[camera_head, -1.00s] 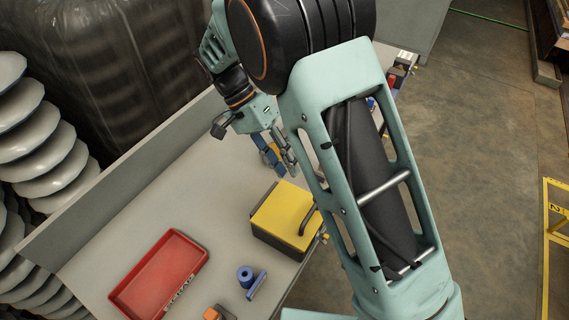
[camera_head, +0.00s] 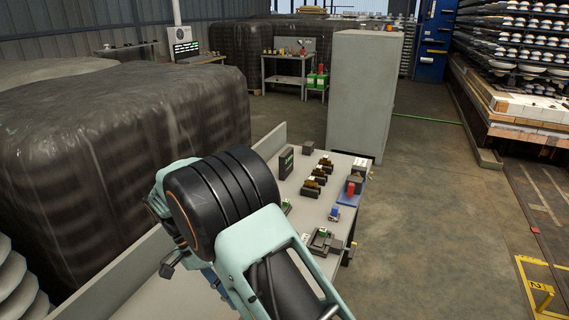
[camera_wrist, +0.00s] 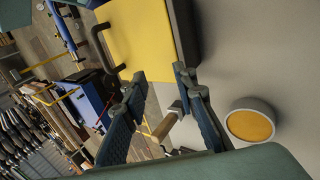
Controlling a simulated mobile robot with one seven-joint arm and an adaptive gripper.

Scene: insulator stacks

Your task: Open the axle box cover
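The axle box cover (camera_wrist: 145,38) is a yellow lid at the top of the wrist view, with a dark curved handle (camera_wrist: 97,45) on its left side. It looks closed on the dark box body (camera_wrist: 186,38). My gripper (camera_wrist: 160,76) is open, its two dark fingers apart and pointing toward the box's near edge. A small brownish bar with a grey end (camera_wrist: 166,124) shows between the fingers; I cannot tell whether it touches them.
A grey-rimmed round yellow-orange piece (camera_wrist: 250,125) lies right of the fingers on the grey table. In the head view, the table's far end (camera_head: 318,205) carries several small parts, and a grey cabinet (camera_head: 362,90) stands behind. Open floor (camera_head: 430,210) lies to the right.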

